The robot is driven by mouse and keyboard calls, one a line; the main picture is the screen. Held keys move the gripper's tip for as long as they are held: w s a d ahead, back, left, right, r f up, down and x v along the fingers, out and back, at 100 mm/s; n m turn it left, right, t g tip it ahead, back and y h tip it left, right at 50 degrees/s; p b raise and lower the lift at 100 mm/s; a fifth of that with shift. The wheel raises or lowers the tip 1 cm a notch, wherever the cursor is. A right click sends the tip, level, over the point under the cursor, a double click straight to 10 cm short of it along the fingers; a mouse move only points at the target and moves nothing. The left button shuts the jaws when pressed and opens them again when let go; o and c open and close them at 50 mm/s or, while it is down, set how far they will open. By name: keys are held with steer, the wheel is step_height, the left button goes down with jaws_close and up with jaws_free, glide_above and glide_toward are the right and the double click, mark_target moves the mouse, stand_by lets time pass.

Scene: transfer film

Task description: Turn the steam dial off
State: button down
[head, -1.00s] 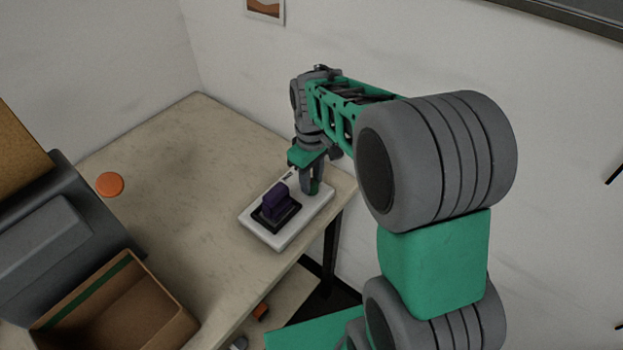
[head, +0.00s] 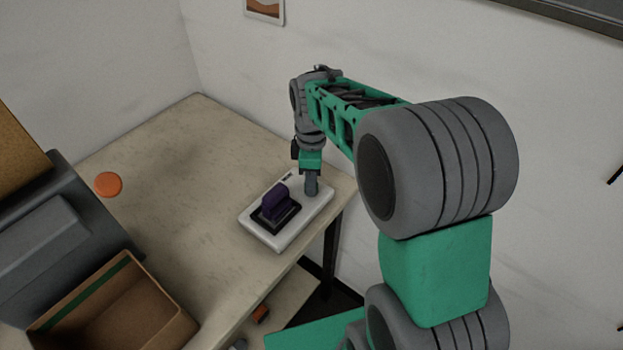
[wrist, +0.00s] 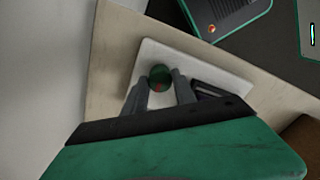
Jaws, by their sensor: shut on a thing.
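The steam dial is a small green round knob with a red mark, seen in the wrist view (wrist: 160,75). It sits on a white panel (head: 292,235) that lies on the table, also seen in the wrist view (wrist: 205,72). My gripper (head: 311,189) points down at the panel's far right part. In the wrist view my gripper's fingers (wrist: 161,88) are on either side of the dial, shut on it. In the head view the fingers hide the dial. A purple lever (head: 276,200) on a dark base stands on the panel, left of my gripper.
An orange disc (head: 108,184) lies on the table (head: 180,170) at the left. An open cardboard box (head: 150,318) and a dark grey machine (head: 50,240) are at the lower left. A wall is close behind my arm. The table's middle is clear.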

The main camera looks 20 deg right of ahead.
stand_by(0.4)
steer(key=c, duration=1)
jaws_free()
step_height(320, 180, up, 8)
steer(key=shift+f+b, duration=0.1)
steer(key=shift+b, duration=0.4)
steer(key=s+m+t, duration=0.1)
steer(key=s+m, duration=0.3)
steer(key=s+f+m+t, duration=0.1)
steer(key=s+m, duration=0.4)
steer(key=s+f+m+t, duration=0.1)
steer(key=s+m, duration=0.3)
steer(key=shift+s+a+f+m+t, duration=0.15)
steer(key=shift+s+m+t, duration=0.15)
steer(key=shift+s, duration=0.05)
